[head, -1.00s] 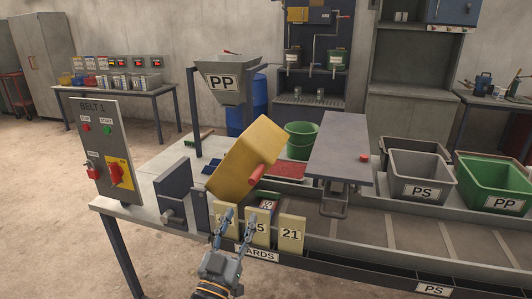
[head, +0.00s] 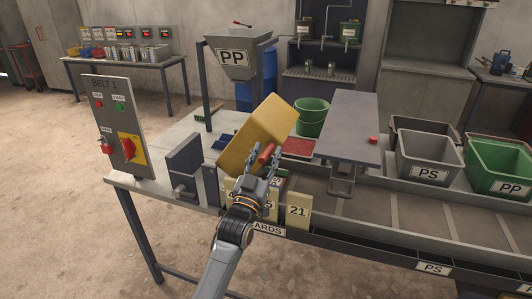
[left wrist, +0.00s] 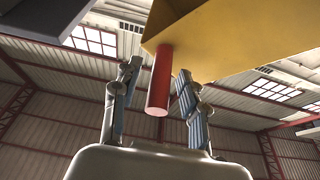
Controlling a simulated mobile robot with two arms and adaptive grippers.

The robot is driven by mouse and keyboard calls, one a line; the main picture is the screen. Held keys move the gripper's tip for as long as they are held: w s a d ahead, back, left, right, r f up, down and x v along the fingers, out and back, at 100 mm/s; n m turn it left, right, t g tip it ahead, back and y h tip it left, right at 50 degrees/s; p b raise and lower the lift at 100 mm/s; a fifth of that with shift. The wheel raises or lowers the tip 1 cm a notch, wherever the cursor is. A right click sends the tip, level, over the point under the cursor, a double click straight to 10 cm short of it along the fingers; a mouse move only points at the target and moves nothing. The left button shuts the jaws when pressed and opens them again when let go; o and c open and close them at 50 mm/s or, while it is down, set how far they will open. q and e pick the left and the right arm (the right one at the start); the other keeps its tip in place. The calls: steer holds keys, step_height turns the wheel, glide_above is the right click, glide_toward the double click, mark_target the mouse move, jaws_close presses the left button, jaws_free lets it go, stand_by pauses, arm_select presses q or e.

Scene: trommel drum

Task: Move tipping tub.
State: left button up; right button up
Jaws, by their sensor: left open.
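The tipping tub (head: 254,136) is a yellow box tilted over the left part of the bench, with a red handle (head: 265,154) sticking out of its near side. My left gripper (head: 264,168) is open at the handle, with its fingers on either side of it. In the left wrist view the red handle (left wrist: 159,82) stands between the two open fingers (left wrist: 155,95), with gaps showing beside it. The tub's yellow body (left wrist: 235,35) is beyond the fingertips. My right gripper is not in view.
Numbered yellow cards (head: 298,209) stand just below the tub at the bench front. A grey hopper marked PP (head: 234,58) stands behind it. A green bucket (head: 311,117), a raised grey plate (head: 343,130) and PS (head: 430,157) and PP (head: 500,165) bins lie to the right.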

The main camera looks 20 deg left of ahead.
arm_select(q)
jaws_close()
stand_by(0.3)
